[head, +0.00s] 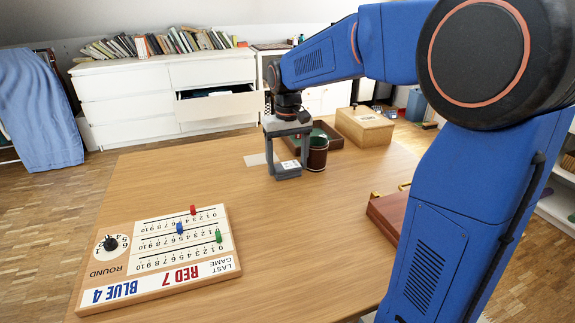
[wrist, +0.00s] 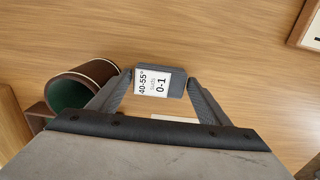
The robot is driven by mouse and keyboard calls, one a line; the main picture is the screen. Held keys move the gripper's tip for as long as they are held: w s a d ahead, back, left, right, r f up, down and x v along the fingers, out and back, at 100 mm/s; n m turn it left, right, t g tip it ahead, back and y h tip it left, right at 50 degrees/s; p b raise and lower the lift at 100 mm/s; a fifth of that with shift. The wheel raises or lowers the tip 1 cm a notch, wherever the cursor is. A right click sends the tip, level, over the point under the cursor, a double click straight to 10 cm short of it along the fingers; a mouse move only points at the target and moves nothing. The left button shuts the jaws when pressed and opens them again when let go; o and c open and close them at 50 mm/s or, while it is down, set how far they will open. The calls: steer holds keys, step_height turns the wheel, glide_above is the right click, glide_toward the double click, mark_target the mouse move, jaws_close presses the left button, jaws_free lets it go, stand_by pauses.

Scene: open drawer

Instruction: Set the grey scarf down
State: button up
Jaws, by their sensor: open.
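A small dark grey block-like item with a white printed label (wrist: 176,84) lies between the fingertips in the wrist view. I see no cloth-like grey scarf on the table. In the head view a grey piece (head: 289,173) shows low between the fingers, at the tabletop. My gripper (wrist: 159,80) is open, with one finger on either side of the grey item; I cannot tell whether either finger touches it. In the head view my gripper (head: 288,165) points straight down over the wooden table (head: 200,195).
A brown cup with green lining (head: 317,155) stands close to the right of my gripper. Behind it are a green-lined tray (head: 333,139) and a wooden box (head: 365,127). A scoreboard (head: 160,250) lies front left, a red-brown case (head: 385,215) at right. The table's middle is clear.

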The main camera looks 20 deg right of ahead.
step_height(320, 180, up, 11)
steer(key=shift+r, duration=0.15)
steer(key=c, duration=0.3)
step_height(320, 180, up, 5)
steer(key=n, duration=1.8)
glide_above(290, 166)
steer(key=shift+c, duration=0.2)
step_height(290, 166, down, 12)
steer(key=shift+w+d+f, duration=0.1)
steer(key=shift+w+f, duration=0.05)
steer(key=shift+f, duration=1.2)
steer(key=shift+w+d+f, duration=0.1)
steer(key=shift+w+f, duration=0.05)
steer(key=shift+f, duration=1.2)
steer(key=shift+c, duration=0.6)
steer(key=c, duration=1.1)
